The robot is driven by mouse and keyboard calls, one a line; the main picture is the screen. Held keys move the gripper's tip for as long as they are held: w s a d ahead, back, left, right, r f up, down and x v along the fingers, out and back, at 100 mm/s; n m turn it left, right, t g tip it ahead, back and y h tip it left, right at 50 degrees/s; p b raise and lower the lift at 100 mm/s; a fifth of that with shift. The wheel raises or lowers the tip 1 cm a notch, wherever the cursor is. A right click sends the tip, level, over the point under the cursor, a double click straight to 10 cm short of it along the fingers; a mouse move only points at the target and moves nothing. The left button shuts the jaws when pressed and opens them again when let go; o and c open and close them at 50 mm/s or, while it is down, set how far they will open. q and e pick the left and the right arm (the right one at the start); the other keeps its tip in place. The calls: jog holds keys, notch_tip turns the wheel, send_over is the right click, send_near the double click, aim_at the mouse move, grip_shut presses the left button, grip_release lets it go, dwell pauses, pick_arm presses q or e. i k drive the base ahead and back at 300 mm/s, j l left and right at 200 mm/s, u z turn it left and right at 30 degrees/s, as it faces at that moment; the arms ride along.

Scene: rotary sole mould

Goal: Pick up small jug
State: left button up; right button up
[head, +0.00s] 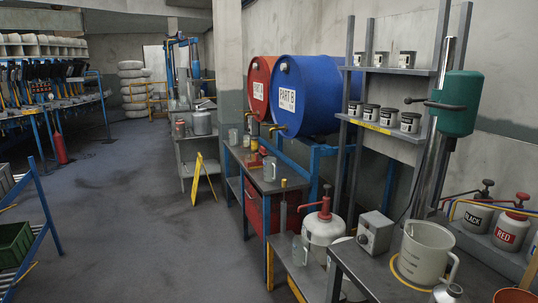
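A small clear jug (269,169) stands upright on the grey bench below the drums. Another small clear vessel (300,250) stands on the lower bench beside the white pump canister (323,232). I cannot tell from this view which of the two is the small jug. A large white measuring jug (424,252) with a handle stands on the near bench inside a yellow ring. Neither of my grippers is in view.
Red (262,84) and blue (310,95) drums lie on a blue stand. Shelves hold several small tins (388,117). A green mixer (458,103) stands above the near bench. The grey floor (130,235) is clear at left centre.

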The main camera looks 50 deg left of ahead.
aim_at(247, 138)
jog(key=u, duration=1.8)
jog(key=i+j+u, duration=0.1)
jog(key=i+u, duration=0.15)
jog(key=i, duration=0.35)
jog(key=i+u, duration=0.25)
jog(key=i, duration=0.35)
jog(key=i+j, duration=0.1)
jog(key=i, duration=3.95)
jog(key=i+j+z, duration=0.15)
jog(key=i+z, duration=0.35)
jog(key=i+j+z, duration=0.35)
jog(key=i+z, duration=0.15)
jog(key=i+j+z, duration=0.5)
